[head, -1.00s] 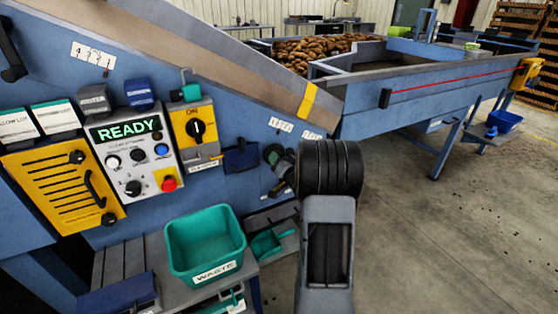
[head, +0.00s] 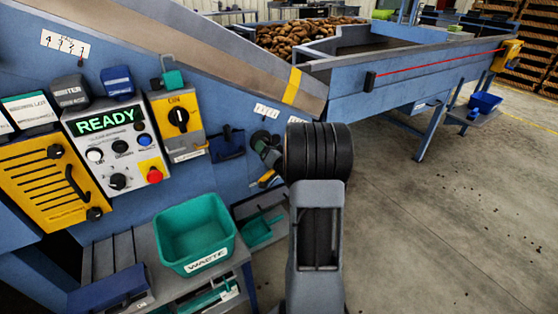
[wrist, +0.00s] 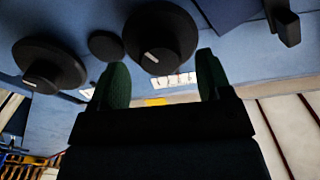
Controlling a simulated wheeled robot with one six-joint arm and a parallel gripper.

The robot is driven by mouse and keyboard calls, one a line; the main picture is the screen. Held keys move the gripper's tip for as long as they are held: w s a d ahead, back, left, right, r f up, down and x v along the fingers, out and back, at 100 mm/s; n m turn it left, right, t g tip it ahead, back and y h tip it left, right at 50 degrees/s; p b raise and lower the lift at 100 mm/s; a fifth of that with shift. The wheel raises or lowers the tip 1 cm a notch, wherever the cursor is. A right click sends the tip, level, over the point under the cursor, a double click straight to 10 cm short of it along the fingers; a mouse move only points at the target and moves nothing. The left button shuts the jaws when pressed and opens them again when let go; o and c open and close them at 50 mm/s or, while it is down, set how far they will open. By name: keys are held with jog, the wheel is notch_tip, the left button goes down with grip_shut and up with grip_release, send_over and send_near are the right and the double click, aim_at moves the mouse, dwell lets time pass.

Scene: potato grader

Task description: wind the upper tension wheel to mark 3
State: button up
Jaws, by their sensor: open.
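Two black round wheels, each with a white pointer line, show in the wrist view. One wheel (wrist: 160,38) lies just beyond the fingertips, roughly between them, and the other wheel (wrist: 48,66) is to the left. I cannot tell which is the upper tension wheel. Small white scale cards (wrist: 174,80) sit beside them, too blurred to read. My gripper (wrist: 163,72) has two green-padded fingers, spread apart with nothing held. In the head view the wheels are not clearly visible behind my arm, below two white scale cards (head: 266,110).
The panel left of my arm carries a READY control box (head: 120,150), a yellow ON switch box (head: 178,125) and a yellow vented cover (head: 50,180). A green WASTE bin (head: 195,232) stands below on a shelf. Open concrete floor (head: 455,230) lies to the right.

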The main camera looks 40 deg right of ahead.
jog(key=s+a, duration=0.1)
jog(key=s, duration=1.1)
jog(key=shift+a+p, duration=0.3)
jog(key=shift+a, duration=0.05)
jog(key=shift+w, duration=0.1)
